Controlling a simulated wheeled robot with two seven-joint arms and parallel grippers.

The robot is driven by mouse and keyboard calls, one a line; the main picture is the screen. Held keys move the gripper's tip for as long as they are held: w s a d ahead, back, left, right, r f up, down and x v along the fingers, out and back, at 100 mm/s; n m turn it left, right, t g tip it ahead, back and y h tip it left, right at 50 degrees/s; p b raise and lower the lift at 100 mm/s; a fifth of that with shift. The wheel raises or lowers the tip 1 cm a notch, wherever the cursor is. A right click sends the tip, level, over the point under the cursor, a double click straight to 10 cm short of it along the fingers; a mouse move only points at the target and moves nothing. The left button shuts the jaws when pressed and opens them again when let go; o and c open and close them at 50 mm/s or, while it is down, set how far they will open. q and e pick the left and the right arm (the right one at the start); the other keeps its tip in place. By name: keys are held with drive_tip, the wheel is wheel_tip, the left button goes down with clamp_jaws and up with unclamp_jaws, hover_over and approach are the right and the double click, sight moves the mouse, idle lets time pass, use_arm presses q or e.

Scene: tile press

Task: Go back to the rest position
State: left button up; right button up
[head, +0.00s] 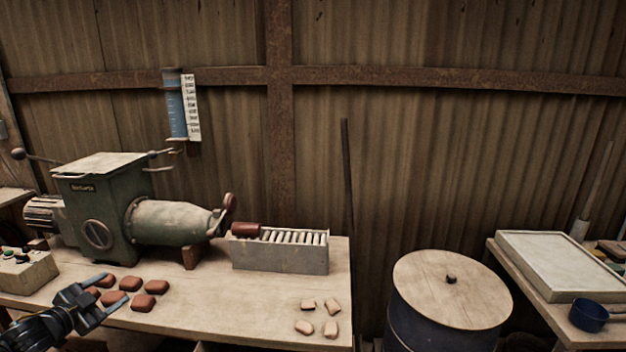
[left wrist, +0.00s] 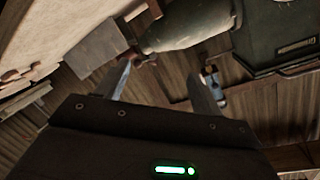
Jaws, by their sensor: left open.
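My left gripper (head: 97,295) is at the lower left of the head view, over the front left part of the workbench, beside several red-brown clay lumps. It is open and nothing shows between its fingers. In the left wrist view its two fingers (left wrist: 160,88) stand apart, with the machine and the wall beyond them. Some clay lumps (head: 131,284) lie just right of the gripper in the head view, and others are partly hidden behind it. My right gripper does not show in either view.
A green press machine (head: 97,205) stands on the workbench (head: 230,310), its nozzle facing a roller tray (head: 280,257). Pale pieces (head: 331,329) lie near the front right edge. A lidded drum (head: 450,290) stands right of the bench. A side table holds a board (head: 560,262) and blue pan (head: 589,316).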

use_arm(q)
drive_tip(key=a+r+n+t+y, duration=0.2)
drive_tip(key=a+r+n+y, duration=0.2)
drive_tip(key=a+y, duration=0.5)
drive_tip(key=s+d+f+n+g+h, duration=0.1)
drive_tip(key=s+d+f+g, duration=0.35)
drive_tip(key=f, duration=0.95)
drive_tip(key=s+d+f+n+g+h, duration=0.1)
drive_tip(key=s+f, duration=0.6)
drive_tip(key=f, duration=0.7)
drive_tip(key=s+d+f+n+g, duration=0.1)
drive_tip(key=s+d+f+g, duration=0.3)
drive_tip(key=f, duration=1)
drive_tip(key=s+d+f+g+h, duration=0.1)
drive_tip(key=s+d+f+g, duration=0.1)
drive_tip(key=s+d+f, duration=0.5)
drive_tip(key=s+d+f+g+h, duration=0.1)
drive_tip(key=s+d+f, duration=0.2)
drive_tip(key=s+f, duration=0.8)
drive_tip(key=s+d+f+g+h, duration=0.1)
drive_tip(key=s+d+g, duration=0.1)
drive_tip(key=s+d, duration=0.5)
drive_tip(key=s+d+f+g+p, duration=0.1)
drive_tip(key=s+d+f+g, duration=0.1)
drive_tip(key=s+d, duration=0.6)
drive_tip(key=shift+s+f+n+h, duration=0.2)
drive_tip(key=shift+s+n+h, duration=0.2)
drive_tip(key=shift+s, duration=3.5)
